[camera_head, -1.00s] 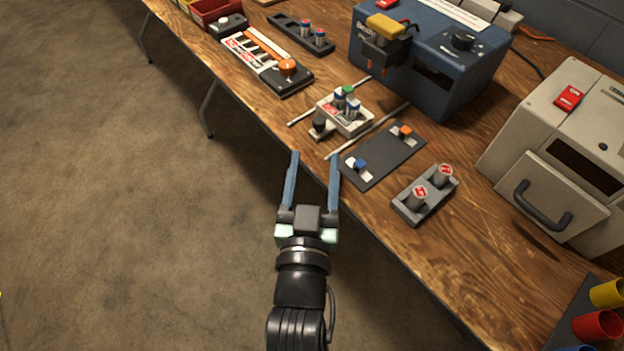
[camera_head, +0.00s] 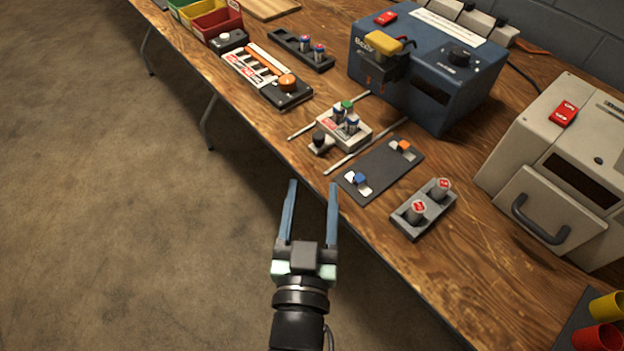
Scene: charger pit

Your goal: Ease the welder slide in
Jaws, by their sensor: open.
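The welder slide is a small white carriage (camera_head: 357,139) on two thin pale rails (camera_head: 342,162) in front of the blue welder (camera_head: 425,100). It carries several small cells, one with a green top, and has a dark round knob (camera_head: 318,137) on its near left side. The slide stands clear of the welder, with a gap of bare wood between them. My gripper (camera_head: 313,183) is open and empty, its two blue fingers pointing up the picture. It is below the slide in the picture, apart from it, over the table's near edge.
A dark mat (camera_head: 383,167) with a blue and an orange piece lies right of the slide. A black-and-white strip (camera_head: 265,75) with an orange knob lies to the left. The beige machine (camera_head: 560,150) stands right. The floor left is clear.

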